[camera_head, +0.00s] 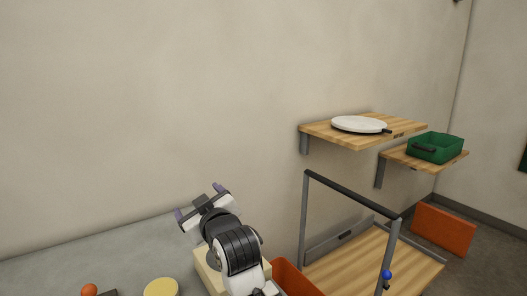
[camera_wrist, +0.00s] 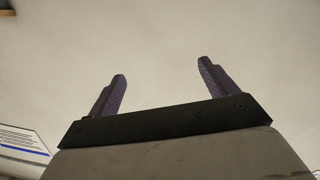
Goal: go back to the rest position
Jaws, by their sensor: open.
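My gripper (camera_head: 200,202) is in the lower middle of the head view, raised in front of the plain wall above the grey surface. Its two dark purple fingers are spread apart with nothing between them. In the wrist view my gripper (camera_wrist: 162,88) is also open and empty, with the bare wall behind the fingers. Part of my arm hides the things below it.
A cart (camera_head: 425,276) with a wooden top and a dark rail stands at lower right, beside an orange bin (camera_head: 290,280). Wooden shelves hold a white round lid-like thing (camera_head: 358,124) and a green crate (camera_head: 435,147). A yellow disc (camera_head: 161,288) is at bottom left.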

